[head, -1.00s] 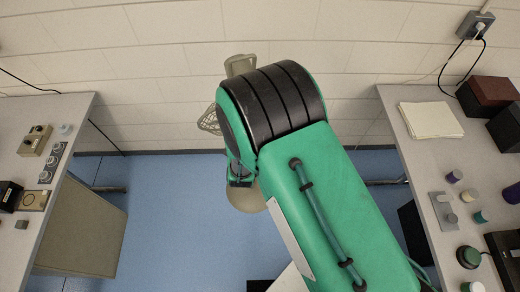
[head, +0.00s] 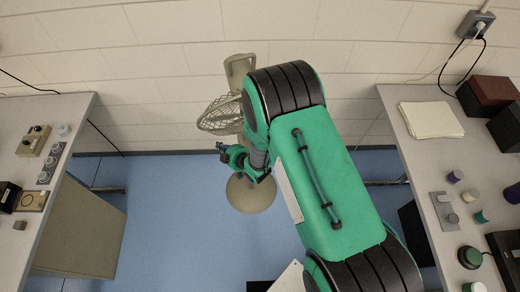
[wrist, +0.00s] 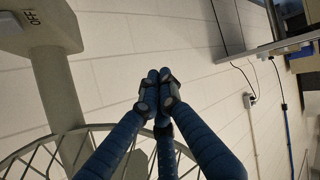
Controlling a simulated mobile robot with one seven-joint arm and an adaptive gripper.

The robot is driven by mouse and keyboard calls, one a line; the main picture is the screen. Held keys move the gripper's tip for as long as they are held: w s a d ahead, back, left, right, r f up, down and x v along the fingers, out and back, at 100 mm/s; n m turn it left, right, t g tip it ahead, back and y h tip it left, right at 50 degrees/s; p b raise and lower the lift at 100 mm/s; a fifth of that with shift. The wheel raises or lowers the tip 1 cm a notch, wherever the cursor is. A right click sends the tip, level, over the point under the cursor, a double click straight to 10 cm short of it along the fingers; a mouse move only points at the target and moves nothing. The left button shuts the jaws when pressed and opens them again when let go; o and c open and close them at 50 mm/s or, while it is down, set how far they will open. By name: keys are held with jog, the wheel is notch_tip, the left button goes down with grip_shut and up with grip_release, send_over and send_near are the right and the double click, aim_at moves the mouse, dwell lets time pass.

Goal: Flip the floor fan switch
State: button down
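The beige floor fan stands on the blue floor by the back wall in the head view. Its round base (head: 250,196), wire cage (head: 219,116) and upper housing (head: 238,68) show, partly behind my arm. In the wrist view the fan's housing (wrist: 45,28) is at the upper left, with the letters OFF on it, and the cage (wrist: 65,150) is at the lower left. I cannot make out the switch lever. My gripper (head: 220,150) is beside the fan, below the cage in the head view. Its blue fingers (wrist: 157,88) are together at the tips, empty, apart from the housing.
A left table (head: 75,115) holds small boxes and knobs. A right table (head: 400,95) holds a paper stack (head: 431,119), dark boxes (head: 488,93) and coloured pucks. A wall outlet (head: 474,24) has cords. The floor (head: 170,200) left of the fan is clear.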

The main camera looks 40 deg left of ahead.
jog(key=s+d+r+n+g+h, duration=0.15)
jog(key=d+n+g+h, duration=0.25)
jog(key=d+n+g, duration=0.9)
jog(key=w+d+m+t, duration=0.1)
jog(key=w+m, duration=0.3)
jog(key=w, duration=0.6)
jog(key=w+d+r+m+t+y+b, duration=0.1)
jog(key=w+d+m, duration=0.2)
jog(key=w, duration=0.8)
jog(key=shift+d+m+t+b, duration=0.3)
jog(key=shift+m, duration=0.3)
jog(key=shift+s, duration=0.1)
